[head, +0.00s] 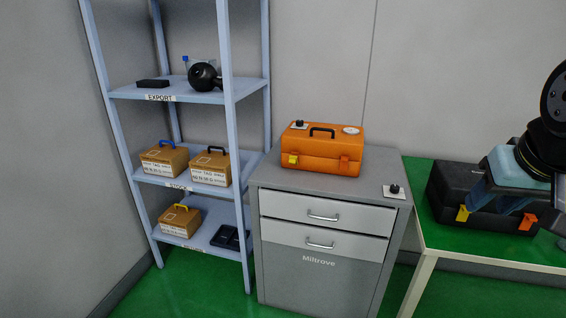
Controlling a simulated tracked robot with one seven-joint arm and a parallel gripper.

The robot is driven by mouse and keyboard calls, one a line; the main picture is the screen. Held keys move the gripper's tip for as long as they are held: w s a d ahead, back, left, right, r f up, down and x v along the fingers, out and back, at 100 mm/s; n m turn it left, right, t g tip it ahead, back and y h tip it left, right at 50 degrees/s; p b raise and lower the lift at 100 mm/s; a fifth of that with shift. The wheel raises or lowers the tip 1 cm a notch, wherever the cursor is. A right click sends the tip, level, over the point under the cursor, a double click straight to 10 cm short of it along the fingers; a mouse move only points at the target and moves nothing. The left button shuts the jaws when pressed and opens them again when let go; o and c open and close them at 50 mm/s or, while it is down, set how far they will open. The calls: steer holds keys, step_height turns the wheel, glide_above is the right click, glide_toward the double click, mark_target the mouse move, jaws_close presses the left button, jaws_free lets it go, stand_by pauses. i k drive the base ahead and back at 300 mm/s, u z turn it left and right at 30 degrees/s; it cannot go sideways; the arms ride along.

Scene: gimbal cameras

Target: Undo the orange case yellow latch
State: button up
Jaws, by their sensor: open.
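The orange case (320,151) sits closed on top of the grey cabinet, its black handle (322,131) on the lid. Its yellow latch (293,160) is at the left of its front face, and an orange latch (344,164) is at the right. The yellow latch looks slightly raised from the front, but its exact state is too small to tell. My gripper (497,204) is at the right, in front of a black case, well apart from the orange case. Its jaws are open, and I see nothing held between them.
The black case (442,190) on the green table (425,232) has its own yellow latch (463,213) and orange latch (527,221). A black knob on a white plate (395,191) is on the grey cabinet (275,178). A blue shelf (245,90) with boxes stands left.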

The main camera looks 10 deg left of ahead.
mark_target(292, 159)
steer(key=i, duration=1)
steer(key=u, duration=0.05)
